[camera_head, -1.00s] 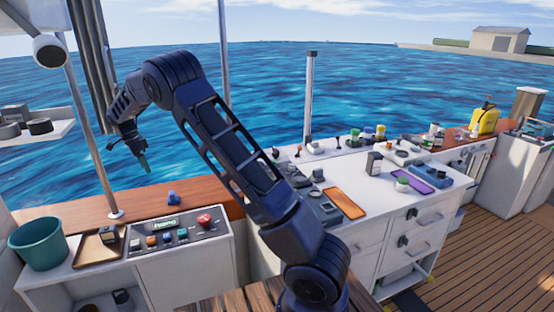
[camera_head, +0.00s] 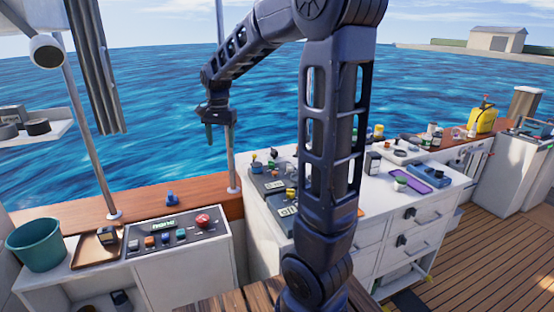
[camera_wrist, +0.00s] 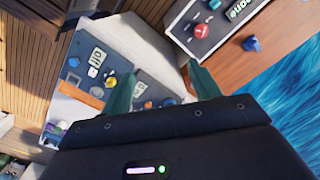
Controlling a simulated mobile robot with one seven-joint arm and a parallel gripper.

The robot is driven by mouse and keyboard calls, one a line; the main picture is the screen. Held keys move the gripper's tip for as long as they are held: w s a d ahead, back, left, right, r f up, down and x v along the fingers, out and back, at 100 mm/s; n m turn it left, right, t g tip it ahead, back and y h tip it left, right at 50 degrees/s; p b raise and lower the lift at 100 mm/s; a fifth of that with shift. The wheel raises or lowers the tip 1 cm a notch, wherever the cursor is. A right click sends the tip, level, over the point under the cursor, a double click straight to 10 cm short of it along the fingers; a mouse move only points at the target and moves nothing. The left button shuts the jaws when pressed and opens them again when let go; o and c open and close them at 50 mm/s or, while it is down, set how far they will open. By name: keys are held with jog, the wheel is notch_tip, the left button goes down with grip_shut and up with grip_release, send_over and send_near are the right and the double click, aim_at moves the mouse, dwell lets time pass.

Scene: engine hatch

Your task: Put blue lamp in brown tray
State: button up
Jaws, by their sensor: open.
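The blue lamp (camera_head: 171,199) is a small blue piece on the wooden ledge, behind the control panel. It also shows in the wrist view (camera_wrist: 251,43), right of my gripper's fingers and near the ledge edge. The brown tray (camera_head: 88,256) lies at the left, between the green bucket and the control panel, with a small dark and tan item in it. My gripper (camera_head: 210,138) is up in the air, right of and above the lamp, pointing down. In the wrist view its two green fingers (camera_wrist: 160,70) stand apart with nothing held between them.
A green bucket (camera_head: 35,245) stands left of the tray. The control panel (camera_head: 176,235) has a red button and several switches. Metal poles rise from the ledge. A white cabinet (camera_head: 400,220) on the right carries blue devices and many small items.

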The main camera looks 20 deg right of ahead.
jog(key=s+d+n+t, duration=0.2)
jog(key=s+d, duration=0.3)
jog(key=s, duration=0.6)
jog(key=s+d+n+t, duration=0.2)
jog(key=s+d+n, duration=0.3)
jog(key=s, duration=0.7)
jog(key=shift+d+r+t, duration=0.4)
jog(key=shift+d, duration=0.2)
